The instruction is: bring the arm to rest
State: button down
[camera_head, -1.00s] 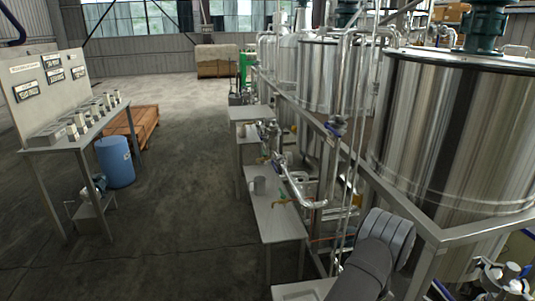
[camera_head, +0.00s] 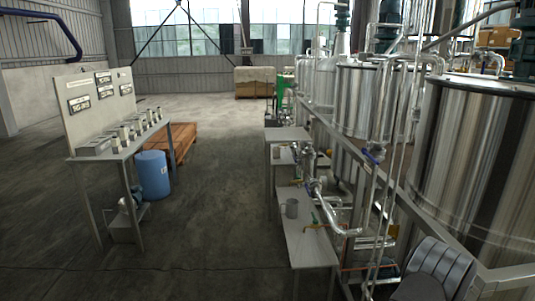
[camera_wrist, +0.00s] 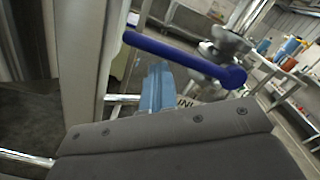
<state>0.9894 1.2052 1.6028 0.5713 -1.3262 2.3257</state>
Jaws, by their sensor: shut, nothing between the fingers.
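My arm (camera_head: 437,275) shows at the lower right of the head view as a ribbed dark grey link running out of the bottom edge. My gripper (camera_wrist: 157,84) shows in the wrist view as a pale blue pair of fingers beyond a broad dark grey body with screws. It is shut and empty. A dark blue valve lever (camera_wrist: 185,60) crosses the wrist view just beyond the fingertips; I cannot tell whether they touch. The gripper is not visible in the head view.
Steel tanks (camera_head: 480,160) and pipes stand close on the right. A left table (camera_head: 112,146) carries small metal blocks, beside a blue drum (camera_head: 152,176). The middle floor (camera_head: 215,200) is clear.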

jog(key=a+f, duration=0.4)
jog(key=a, duration=0.7)
jog(key=d+r, duration=0.4)
jog(key=d, duration=0.7)
jog(key=s+f+n, duration=0.7)
jog(key=s+n, duration=0.3)
jog(key=shift+s, duration=0.35)
dwell(0.9)
